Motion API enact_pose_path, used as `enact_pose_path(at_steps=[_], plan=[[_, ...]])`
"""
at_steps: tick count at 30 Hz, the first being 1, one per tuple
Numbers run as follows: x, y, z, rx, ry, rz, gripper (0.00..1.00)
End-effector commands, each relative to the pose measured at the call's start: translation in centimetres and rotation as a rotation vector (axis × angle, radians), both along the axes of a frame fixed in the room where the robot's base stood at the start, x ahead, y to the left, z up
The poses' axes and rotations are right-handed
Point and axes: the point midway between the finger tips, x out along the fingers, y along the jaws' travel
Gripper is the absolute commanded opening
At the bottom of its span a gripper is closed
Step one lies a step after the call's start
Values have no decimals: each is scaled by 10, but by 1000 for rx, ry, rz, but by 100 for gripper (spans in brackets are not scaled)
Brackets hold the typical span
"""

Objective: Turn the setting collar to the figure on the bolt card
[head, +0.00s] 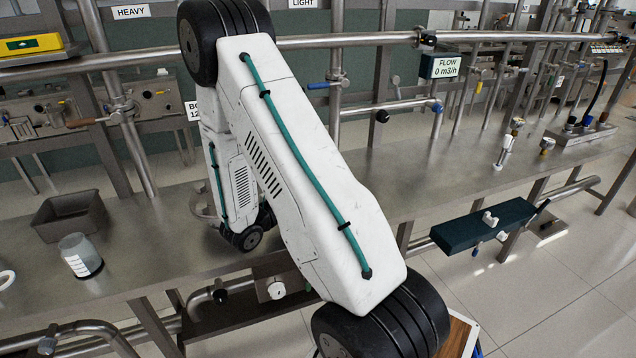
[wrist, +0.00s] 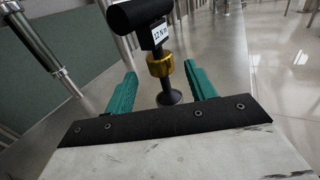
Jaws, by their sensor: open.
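In the wrist view a brass-coloured collar (wrist: 160,65) sits on a dark upright shaft with a flared black foot (wrist: 170,97). Above it is a thick black head (wrist: 138,15). A small white label (wrist: 159,33) there seems to read 12 N m. My gripper (wrist: 160,70) is open, with one green finger on each side of the collar and visible gaps. Whether the fingertips are level with the collar is hard to tell. In the head view a white card (head: 193,111) shows only "BO" and "12"; my arm covers the rest. My gripper and the collar are hidden there.
A FLOW display (head: 440,67) reads 0 m3/h. A dark green box (head: 483,224) sits beyond the bench's front edge.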

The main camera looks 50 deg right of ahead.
Motion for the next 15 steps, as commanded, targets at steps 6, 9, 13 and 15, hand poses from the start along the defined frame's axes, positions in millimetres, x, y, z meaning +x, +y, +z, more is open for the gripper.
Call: enact_pose_path(at_steps=[6,9,13,15], plan=[[-4,-35,0,0,-1,-6,55],[-5,-50,0,1,-1,-6,55],[-6,-64,0,1,-2,-5,55],[-6,-68,0,1,-2,-3,55]])
